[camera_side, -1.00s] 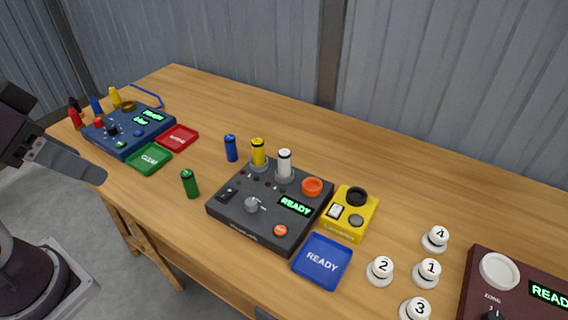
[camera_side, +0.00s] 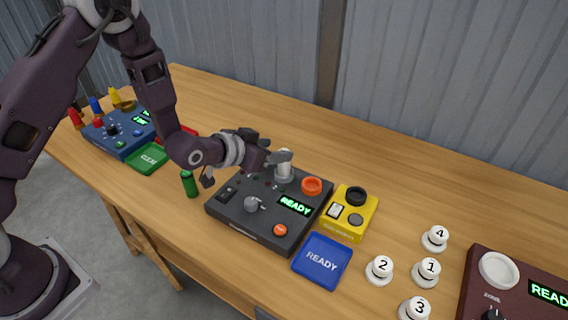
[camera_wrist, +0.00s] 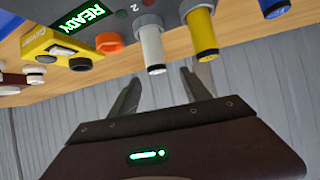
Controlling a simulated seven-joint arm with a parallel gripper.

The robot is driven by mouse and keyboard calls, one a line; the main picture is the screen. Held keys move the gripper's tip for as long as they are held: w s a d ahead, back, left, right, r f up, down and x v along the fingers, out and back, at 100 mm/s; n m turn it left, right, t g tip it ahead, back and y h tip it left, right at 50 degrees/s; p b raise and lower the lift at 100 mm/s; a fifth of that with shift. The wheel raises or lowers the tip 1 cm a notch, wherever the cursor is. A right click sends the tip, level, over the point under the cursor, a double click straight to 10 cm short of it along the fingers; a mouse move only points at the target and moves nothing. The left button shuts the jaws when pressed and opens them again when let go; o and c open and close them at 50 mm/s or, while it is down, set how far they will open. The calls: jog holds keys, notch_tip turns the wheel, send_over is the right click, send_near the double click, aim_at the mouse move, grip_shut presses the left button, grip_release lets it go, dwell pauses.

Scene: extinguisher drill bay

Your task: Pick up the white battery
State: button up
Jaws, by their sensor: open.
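The white battery (camera_side: 285,167) stands upright in a round socket on the dark grey READY console (camera_side: 262,232). In the wrist view the white battery (camera_wrist: 151,45) is just beyond my fingertips, roughly in line with the gap between them. My gripper (camera_side: 272,150) is at the console's back edge, immediately left of the battery, with one finger overlapping its side in the picture. In the wrist view my gripper (camera_wrist: 160,78) has its two fingers apart with nothing between them. Whether a finger touches the battery I cannot tell.
The yellow battery (camera_wrist: 202,35) stands close beside the white one; the blue battery (camera_wrist: 273,7) is farther along. A green battery (camera_side: 190,184), orange knob (camera_side: 311,186) and yellow box (camera_side: 348,214) are nearby. The back table is clear.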

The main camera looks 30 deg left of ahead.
aim_at(284, 164)
jog(key=f, duration=0.3)
jog(key=shift+w+d, duration=0.15)
jog(key=shift+d, duration=0.2)
jog(key=x, duration=0.6)
jog(key=shift+w+f, duration=0.1)
jog(key=shift+w, duration=0.3)
grip_shut()
